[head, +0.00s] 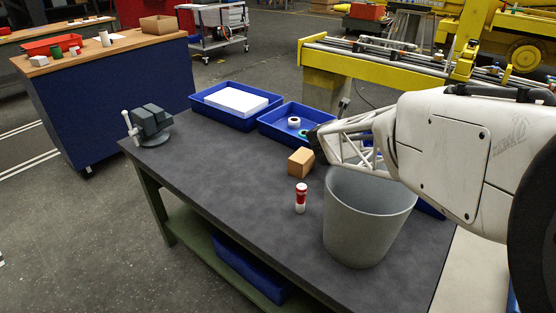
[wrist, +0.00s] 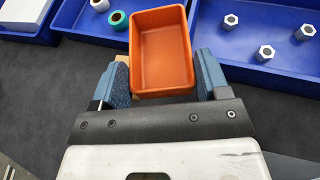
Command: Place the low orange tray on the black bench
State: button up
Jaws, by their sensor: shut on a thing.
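In the wrist view an orange tray (wrist: 161,60) with an empty inside sits between the two blue-grey fingers of my gripper (wrist: 163,82). The gripper is shut on it, and the tray is above the bench. In the head view the tray is hidden; my gripper's dark tip (head: 319,138) shows over the bench's back part, near the blue bins. The black bench (head: 215,165) has a dark top on a green frame. It also shows in the wrist view (wrist: 48,95).
A grey bucket (head: 365,225), a red-and-white bottle (head: 300,198) and a tan box (head: 301,161) stand on the bench. A vise (head: 150,122) is at its left end. Blue bins (head: 236,103) line the back; one (wrist: 265,45) holds hex nuts. The bench's left-middle is clear.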

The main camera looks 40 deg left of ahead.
jog(key=s+a+f+m+h, duration=0.1)
jog(key=s+a+f, duration=0.3)
jog(key=s, duration=0.3)
jog(key=s+a+f+m+h, duration=0.1)
jog(key=s+a+f+h, duration=0.1)
jog(key=s+a+f, duration=0.2)
jog(key=s+a+f+m+t+h, duration=0.1)
jog(key=s+a+f, duration=0.3)
jog(key=s, duration=0.6)
jog(key=shift+s+a+f+m+h, duration=0.15)
jog(key=shift+s+f+m, duration=0.1)
jog(key=shift+f, duration=0.35)
jog(key=shift+s+a+f+m+h, duration=0.15)
jog(key=shift+f+m, duration=0.1)
jog(key=shift+f, duration=0.35)
jog(key=shift+w+a, duration=0.15)
jog(key=w+a, duration=0.3)
jog(key=a, duration=0.1)
jog(key=w+a+f, duration=0.1)
jog(key=w+a, duration=0.2)
jog(key=a, duration=0.1)
jog(key=w+a, duration=0.3)
jog(key=a, duration=0.1)
jog(key=shift+a+f, duration=0.25)
jog(key=shift+a, duration=0.15)
jog(key=shift+f, duration=1.75)
jog(key=shift+f, duration=0.1)
